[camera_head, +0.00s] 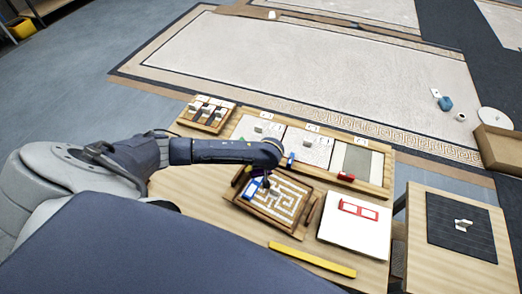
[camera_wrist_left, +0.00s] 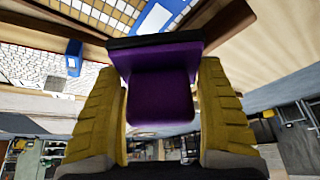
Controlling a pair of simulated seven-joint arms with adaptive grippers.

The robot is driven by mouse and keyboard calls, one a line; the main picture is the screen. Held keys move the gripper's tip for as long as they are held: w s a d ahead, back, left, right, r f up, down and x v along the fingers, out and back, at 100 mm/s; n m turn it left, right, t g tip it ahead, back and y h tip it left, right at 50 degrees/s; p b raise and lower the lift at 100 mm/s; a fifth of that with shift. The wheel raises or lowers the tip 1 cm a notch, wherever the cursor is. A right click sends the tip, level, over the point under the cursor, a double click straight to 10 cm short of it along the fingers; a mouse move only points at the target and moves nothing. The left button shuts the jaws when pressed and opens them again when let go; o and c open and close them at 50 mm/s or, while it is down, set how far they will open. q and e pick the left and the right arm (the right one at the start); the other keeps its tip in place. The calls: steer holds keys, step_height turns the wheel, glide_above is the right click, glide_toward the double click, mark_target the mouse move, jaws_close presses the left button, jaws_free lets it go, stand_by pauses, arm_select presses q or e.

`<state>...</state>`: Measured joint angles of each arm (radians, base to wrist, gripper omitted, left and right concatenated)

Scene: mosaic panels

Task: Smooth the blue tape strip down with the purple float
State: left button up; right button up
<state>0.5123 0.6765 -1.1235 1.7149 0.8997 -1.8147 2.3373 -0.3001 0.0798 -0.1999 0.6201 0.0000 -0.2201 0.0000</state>
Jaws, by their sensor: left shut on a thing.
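My left gripper (camera_head: 262,180) hangs low over the maze-patterned tray (camera_head: 300,217) in the head view. In the left wrist view its yellow fingers (camera_wrist_left: 160,105) are shut on the purple float (camera_wrist_left: 160,95), one on each side. A blue strip (camera_head: 252,188) lies at the tray's left side, close to the gripper; blue edging with white tiles (camera_wrist_left: 158,17) also shows past the float in the wrist view. I cannot tell whether the float touches the strip. The float is mostly hidden in the head view. My right gripper is not in view.
Several panels (camera_head: 357,162) stand in a wooden frame behind the tray. A small blue block (camera_head: 290,160) and a red block (camera_head: 346,177) sit at their front edge. A yellow bar (camera_head: 312,260) lies in front. A white board with a red frame (camera_head: 355,225) is at right.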

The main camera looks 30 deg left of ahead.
mark_target(255, 180)
arm_select(q)
steer(key=shift+a+f, duration=0.15)
steer(key=shift+f, duration=2.7)
steer(key=shift+a+f, duration=0.1)
steer(key=shift+f, duration=0.9)
steer(key=shift+w, duration=0.6)
steer(key=shift+s+f, duration=0.15)
steer(key=shift+s, duration=1.15)
steer(key=shift+s+f, duration=0.15)
steer(key=shift+s, duration=1.1)
steer(key=shift+s+d+r, duration=0.1)
steer(key=shift+s+d, duration=0.1)
steer(key=shift+s, duration=1.45)
steer(key=shift+w+a+r, duration=0.1)
steer(key=shift+w+r, duration=0.05)
steer(key=shift+w, duration=0.95)
steer(key=shift+w+a+r, duration=0.1)
steer(key=shift+w, duration=2.9)
